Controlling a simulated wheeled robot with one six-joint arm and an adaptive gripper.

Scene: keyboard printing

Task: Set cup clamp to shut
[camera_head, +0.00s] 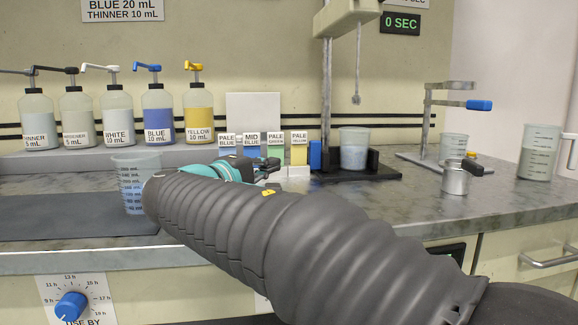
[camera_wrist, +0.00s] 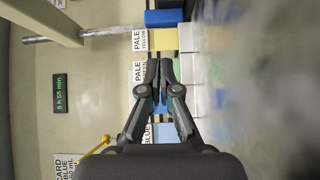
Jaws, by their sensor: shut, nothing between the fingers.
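The cup clamp on the stirrer stand shows a blue block (camera_head: 315,154) on the left of a clear cup (camera_head: 353,149) and a black part (camera_head: 373,159) on its right. I cannot tell whether the clamp is open or shut. My gripper (camera_head: 268,172) is shut and empty, in front of the small labelled containers and left of the clamp. In the wrist view my gripper (camera_wrist: 159,66) has its fingertips together beside the labelled containers. A blue block (camera_wrist: 164,18), apparently the clamp's, lies beyond the fingertips, apart from them.
A measuring cup (camera_head: 133,190) stands on the dark mat (camera_head: 60,217) at left. Several pump bottles, including the yellow one (camera_head: 198,110), line the back. A metal cup (camera_head: 455,180) and a pitcher (camera_head: 539,150) stand at right. The stand's post (camera_head: 326,90) rises behind the clamp.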

